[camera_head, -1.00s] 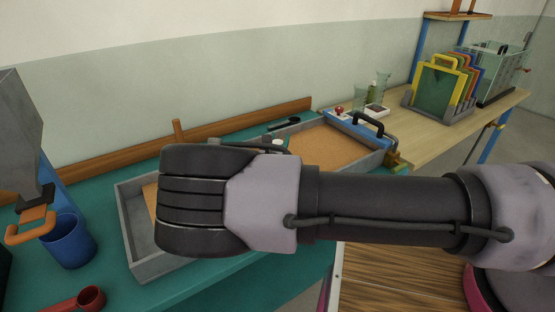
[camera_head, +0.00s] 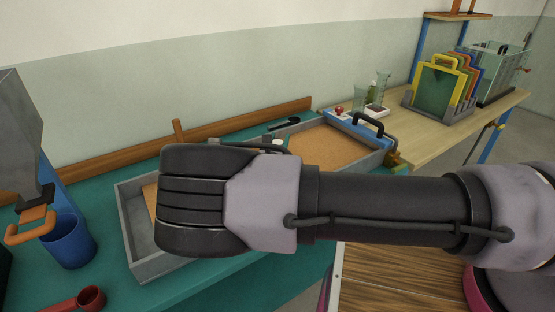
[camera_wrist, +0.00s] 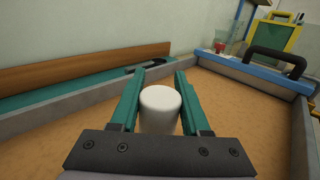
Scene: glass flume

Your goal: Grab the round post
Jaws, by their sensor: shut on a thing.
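The round post (camera_wrist: 160,106) is a short white cylinder in the wrist view, standing up from the tan bed of the grey-walled tray. My gripper (camera_wrist: 160,84) has its two green fingers on either side of the post and is shut on it. The post's lower part is hidden behind the dark gripper body. In the head view my arm covers most of the post; a small pale top (camera_head: 279,143) shows just past the wrist.
The grey tray (camera_head: 150,268) lies on a green bench (camera_head: 215,289). A blue end piece with a black handle (camera_head: 367,123) closes its right end. A blue cup (camera_head: 68,241) and an orange handle stand left. A rack of coloured panels (camera_head: 440,86) stands on the wooden table.

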